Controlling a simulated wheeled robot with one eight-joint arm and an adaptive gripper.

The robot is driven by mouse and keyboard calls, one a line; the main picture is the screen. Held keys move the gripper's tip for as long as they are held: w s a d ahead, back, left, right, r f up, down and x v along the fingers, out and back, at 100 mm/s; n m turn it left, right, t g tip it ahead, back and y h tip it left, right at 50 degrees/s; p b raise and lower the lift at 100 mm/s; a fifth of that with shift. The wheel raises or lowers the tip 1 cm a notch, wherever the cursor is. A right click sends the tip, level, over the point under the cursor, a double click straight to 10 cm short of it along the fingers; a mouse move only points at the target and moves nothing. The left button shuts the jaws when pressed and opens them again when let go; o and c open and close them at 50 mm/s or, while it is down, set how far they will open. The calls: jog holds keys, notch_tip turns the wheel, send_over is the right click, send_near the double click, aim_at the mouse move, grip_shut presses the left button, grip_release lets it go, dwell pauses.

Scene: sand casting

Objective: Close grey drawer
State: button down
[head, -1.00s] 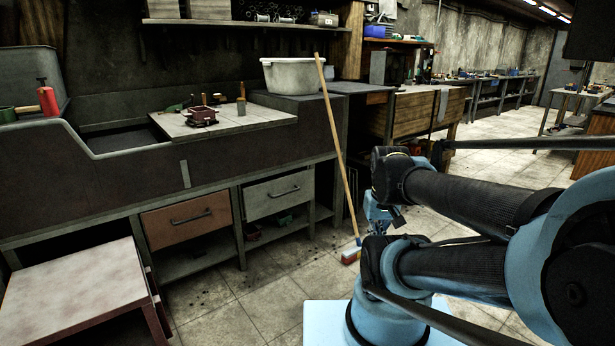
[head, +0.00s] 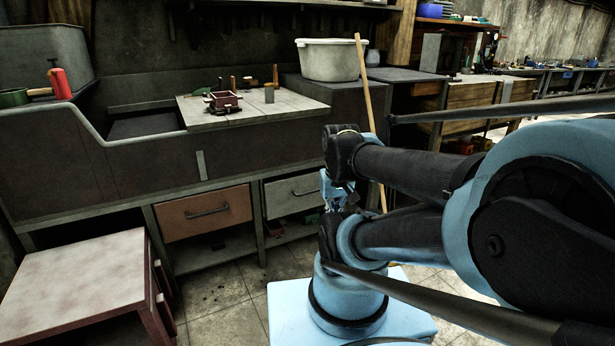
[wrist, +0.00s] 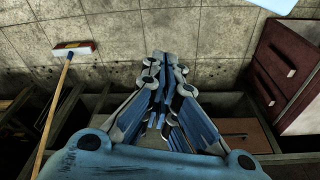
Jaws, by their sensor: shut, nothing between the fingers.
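The grey drawer (head: 286,197) sits under the long workbench, with a dark bar handle on its front. The head view does not clearly show how far it stands out. My gripper (head: 332,205) is in front of the drawer's right end in the picture and hides part of it. I see no clear contact, and the depth gap is hard to judge. In the wrist view my gripper (wrist: 166,65) has its fingers together, empty, over the tiled floor. The grey drawer is not clearly seen there.
A brown drawer (head: 205,212) is left of the grey one. A red-sided cabinet (head: 75,287) stands at the front left. A broom (head: 366,100) leans on the bench near my arm. A white tub (head: 330,60) stands on top. Tiled floor (head: 215,300) lies free before the drawers.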

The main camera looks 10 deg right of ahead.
jog(key=shift+w+a, duration=0.15)
jog(key=shift+w, duration=0.05)
jog(key=w+d+r+m+t+y, duration=0.1)
jog(key=w+r+m, duration=0.1)
jog(key=w+m, duration=0.85)
jog(key=w+d+r+m+t+y, duration=0.15)
jog(key=w+m, duration=0.35)
jog(key=w, duration=1.1)
jog(key=w+d+f+m+t, duration=0.1)
jog(key=w+d+f+m, duration=0.35)
jog(key=w+m, duration=0.2)
jog(key=w+d+f+m+t, duration=0.2)
jog(key=w+d+f+m, duration=0.1)
jog(key=w+f+m, duration=0.4)
jog(key=w+d+f+m+t, duration=0.1)
jog(key=w+d+f+m, duration=0.3)
jog(key=w, duration=0.4)
jog(key=shift+y, duration=0.25)
jog(key=shift+w+a+f, duration=0.6)
jog(key=shift+w+f, duration=0.5)
jog(key=shift+w, duration=0.7)
jog(key=shift+w+a+f, duration=0.55)
jog(key=shift+w+f, duration=0.5)
jog(key=shift+w, duration=0.8)
jog(key=shift+w+a+f, duration=0.6)
jog(key=shift+w+f, duration=0.5)
jog(key=shift+w, duration=0.7)
